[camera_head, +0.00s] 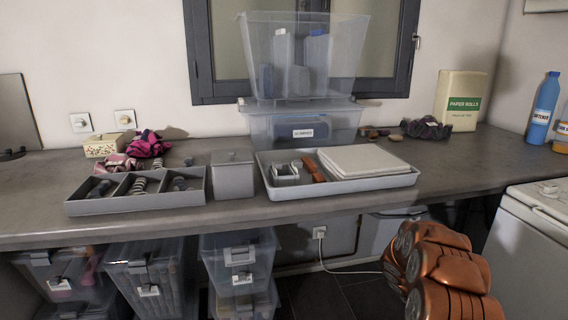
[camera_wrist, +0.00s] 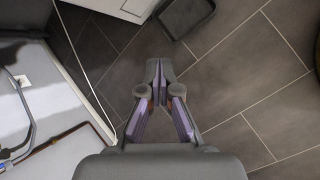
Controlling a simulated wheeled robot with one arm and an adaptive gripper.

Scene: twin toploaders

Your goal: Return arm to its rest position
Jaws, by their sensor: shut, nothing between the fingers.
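My gripper (camera_wrist: 158,72) shows in the wrist view with its fingers together and nothing between them. It points down over the dark tiled floor (camera_wrist: 240,75), clear of the things around it. In the head view, copper-coloured links of my arm (camera_head: 440,270) are at the lower right, in front of the counter and beside the white toploader (camera_head: 530,240). The gripper itself does not show in the head view.
A long grey counter (camera_head: 300,218) carries a divided tray (camera_head: 135,203), a grey bin (camera_head: 232,176), a pale tray (camera_head: 375,186) and stacked clear boxes (camera_head: 300,60). Clear boxes (camera_head: 150,275) stand below. A white cord (camera_wrist: 85,70) runs near the gripper. A dark bin (camera_wrist: 185,16) stands on the floor.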

